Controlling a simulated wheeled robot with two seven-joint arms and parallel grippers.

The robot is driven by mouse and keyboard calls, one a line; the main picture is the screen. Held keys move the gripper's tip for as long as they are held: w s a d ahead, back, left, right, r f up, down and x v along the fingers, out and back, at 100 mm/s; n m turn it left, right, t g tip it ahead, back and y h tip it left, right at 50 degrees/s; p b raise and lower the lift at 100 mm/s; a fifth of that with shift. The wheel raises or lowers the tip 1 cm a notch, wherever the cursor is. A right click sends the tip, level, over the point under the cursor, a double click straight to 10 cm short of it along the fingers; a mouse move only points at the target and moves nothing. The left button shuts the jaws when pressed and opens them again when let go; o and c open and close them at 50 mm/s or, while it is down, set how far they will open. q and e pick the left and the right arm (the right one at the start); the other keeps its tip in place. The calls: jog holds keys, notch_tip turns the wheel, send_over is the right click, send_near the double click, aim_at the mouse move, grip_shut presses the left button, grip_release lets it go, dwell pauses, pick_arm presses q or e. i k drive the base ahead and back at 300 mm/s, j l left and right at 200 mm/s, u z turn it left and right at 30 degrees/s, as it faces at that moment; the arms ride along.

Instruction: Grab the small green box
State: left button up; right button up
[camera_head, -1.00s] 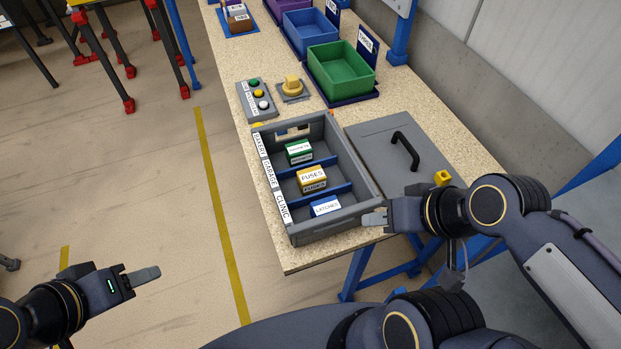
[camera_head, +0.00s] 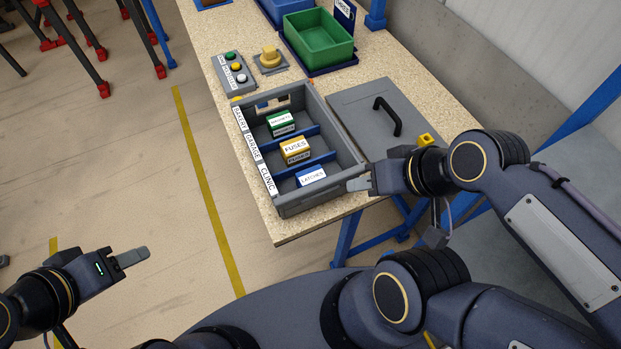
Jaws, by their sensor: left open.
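The small green box (camera_head: 281,123) with a white label lies in the far compartment of the grey divided crate (camera_head: 297,207), beside the BAKERY label. A yellow FUSES box (camera_head: 295,147) is in the middle compartment and a blue LATCHES box (camera_head: 311,176) is in the near one. My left gripper (camera_head: 136,256) is out over the floor at the lower left, well away from the crate, open with nothing seen in it. My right gripper (camera_head: 359,184) is at the crate's near right corner; its fingers are seen edge-on, so its opening is unclear.
A grey lid with a black handle (camera_head: 387,116) lies right of the crate. A button panel (camera_head: 234,72), a yellow knob (camera_head: 269,56) and a larger green bin (camera_head: 318,40) stand behind it.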

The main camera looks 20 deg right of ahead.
aim_at(281, 124)
jog(key=k, duration=0.6)
jog(key=j+z, duration=0.1)
jog(key=z, duration=0.3)
jog(key=i+j+z, duration=0.15)
jog(key=z, duration=0.25)
jog(key=j+z, duration=0.1)
jog(key=z, duration=0.3)
jog(key=i+j, duration=0.1)
jog(key=j, duration=0.35)
jog(key=i+j, duration=0.15)
jog(key=j, duration=0.3)
jog(key=i+j, duration=0.1)
jog(key=j, duration=0.35)
jog(key=i+j, duration=0.15)
jog(key=j, duration=0.25)
jog(key=i+j, duration=0.1)
jog(key=j, duration=0.35)
jog(key=i+j, duration=0.15)
jog(key=j, duration=0.3)
